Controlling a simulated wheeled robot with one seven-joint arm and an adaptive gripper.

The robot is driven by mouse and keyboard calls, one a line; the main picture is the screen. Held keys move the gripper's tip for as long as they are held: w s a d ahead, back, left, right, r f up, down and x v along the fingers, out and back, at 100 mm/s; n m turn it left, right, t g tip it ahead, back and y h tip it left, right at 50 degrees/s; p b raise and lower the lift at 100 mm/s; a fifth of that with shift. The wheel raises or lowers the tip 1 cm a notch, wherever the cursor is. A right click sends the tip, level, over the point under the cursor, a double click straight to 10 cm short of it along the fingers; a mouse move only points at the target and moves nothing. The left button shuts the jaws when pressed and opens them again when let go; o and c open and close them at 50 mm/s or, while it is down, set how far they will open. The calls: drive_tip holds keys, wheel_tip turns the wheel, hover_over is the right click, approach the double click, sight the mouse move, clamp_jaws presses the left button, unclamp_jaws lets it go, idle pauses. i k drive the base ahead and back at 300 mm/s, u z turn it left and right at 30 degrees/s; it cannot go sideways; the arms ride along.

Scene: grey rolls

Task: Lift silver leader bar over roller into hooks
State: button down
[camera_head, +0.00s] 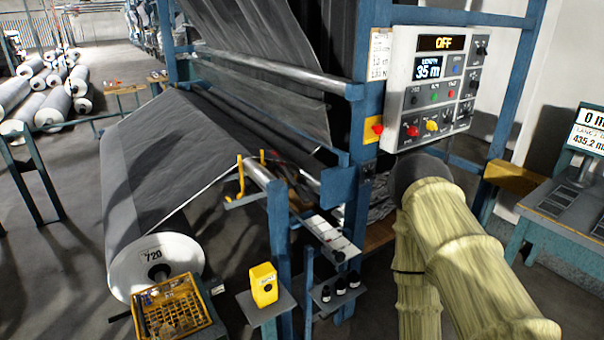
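Two yellow hooks (241,178) stand at the near end of a silver roller (258,172) on the blue frame. Grey fabric (165,150) stretches between the big roll marked 720 (157,266) and the machine. A thin pale line (205,187) runs along the fabric's near edge toward the hooks; I cannot tell whether it is the silver leader bar or only the edge. My arm, in a pale yellow cover, fills the lower right. My gripper's fingers do not show.
A control panel (432,85) reading OFF and 35 m hangs on the blue frame. A yellow container (264,284) and dark bottles (341,287) stand on small shelves. A yellow tray (175,313) is at lower left. A bench (560,215) stands right.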

sight(302, 195)
drive_tip(key=z, duration=1.85)
drive_tip(key=i, duration=2.4)
drive_tip(key=u, duration=3.9)
